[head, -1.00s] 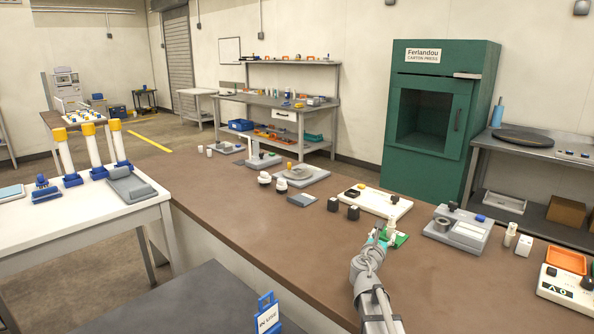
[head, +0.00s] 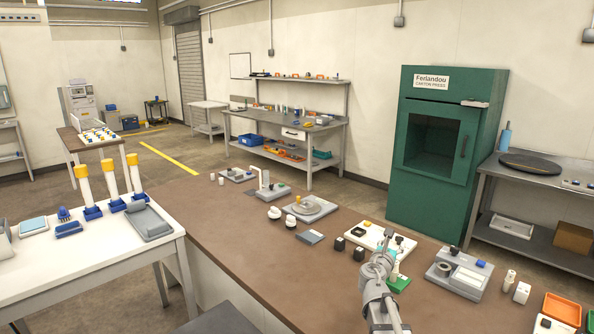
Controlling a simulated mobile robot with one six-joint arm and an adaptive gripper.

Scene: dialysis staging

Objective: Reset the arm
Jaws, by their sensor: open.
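My gripper (head: 388,246) is at the end of my grey arm, above the front part of the brown counter (head: 260,237). It is small in the head view, and its fingers are seen partly from behind. It appears empty. Just beyond and below it are a white tray (head: 364,236) and a green block (head: 399,284) with a pale upright piece. My wrist covers part of that area, so I cannot tell whether anything there touches the fingers.
Two dark cubes (head: 340,243) stand left of my gripper. A grey device (head: 459,275) and an orange tray (head: 562,309) lie to the right. A round-topped grey scale (head: 310,208) sits farther back. The counter's near left part is bare. A green press (head: 440,150) stands behind.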

